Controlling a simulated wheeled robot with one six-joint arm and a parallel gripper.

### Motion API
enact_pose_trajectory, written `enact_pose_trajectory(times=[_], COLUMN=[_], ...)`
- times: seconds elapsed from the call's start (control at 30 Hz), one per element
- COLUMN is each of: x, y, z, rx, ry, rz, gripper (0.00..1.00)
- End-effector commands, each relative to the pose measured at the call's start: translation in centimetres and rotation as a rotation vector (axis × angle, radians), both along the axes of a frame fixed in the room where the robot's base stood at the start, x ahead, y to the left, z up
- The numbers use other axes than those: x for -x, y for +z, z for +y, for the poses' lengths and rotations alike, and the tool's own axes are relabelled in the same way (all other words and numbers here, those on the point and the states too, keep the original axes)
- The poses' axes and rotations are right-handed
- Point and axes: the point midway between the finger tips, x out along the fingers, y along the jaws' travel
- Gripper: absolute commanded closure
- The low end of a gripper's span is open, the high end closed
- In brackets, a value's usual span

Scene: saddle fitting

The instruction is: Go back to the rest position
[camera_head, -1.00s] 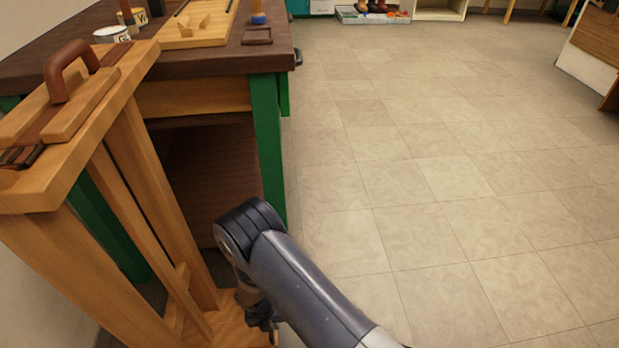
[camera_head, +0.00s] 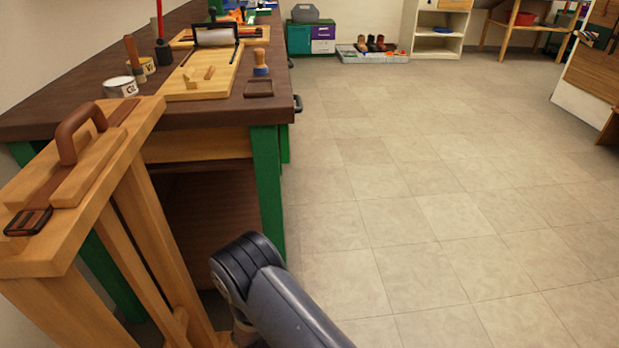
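My dark grey arm shows at the bottom centre of the head view, with its rounded joint in front of the green table leg. My gripper is not visible in this view; the arm's far end is hidden behind its own links and the frame edge. A wooden stand (camera_head: 140,120) is at the left, with a brown curved handle (camera_head: 80,130) on its top. A dark buckle-like piece (camera_head: 28,222) lies at the near end of a brown strap there.
A workbench (camera_head: 60,112) with green legs stands behind the stand, holding a light wooden board (camera_head: 205,85), white can (camera_head: 121,87) and brush (camera_head: 261,65). A tray of shoes (camera_head: 372,53) and a shelf (camera_head: 438,30) stand at the back. Tiled floor (camera_head: 440,190) at right is clear.

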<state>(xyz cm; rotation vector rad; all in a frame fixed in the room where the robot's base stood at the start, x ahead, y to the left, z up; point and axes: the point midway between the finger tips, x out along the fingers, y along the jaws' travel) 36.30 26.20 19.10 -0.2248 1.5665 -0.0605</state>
Motion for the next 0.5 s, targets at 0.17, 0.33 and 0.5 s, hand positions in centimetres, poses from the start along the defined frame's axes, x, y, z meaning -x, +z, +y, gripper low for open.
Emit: enact_pose_trajectory(times=[0.17,0.33,0.5], x=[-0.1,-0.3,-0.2], y=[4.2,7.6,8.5], z=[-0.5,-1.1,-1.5], rx=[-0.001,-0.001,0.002], ry=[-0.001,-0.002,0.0], rz=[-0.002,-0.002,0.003], gripper=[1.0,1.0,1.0])
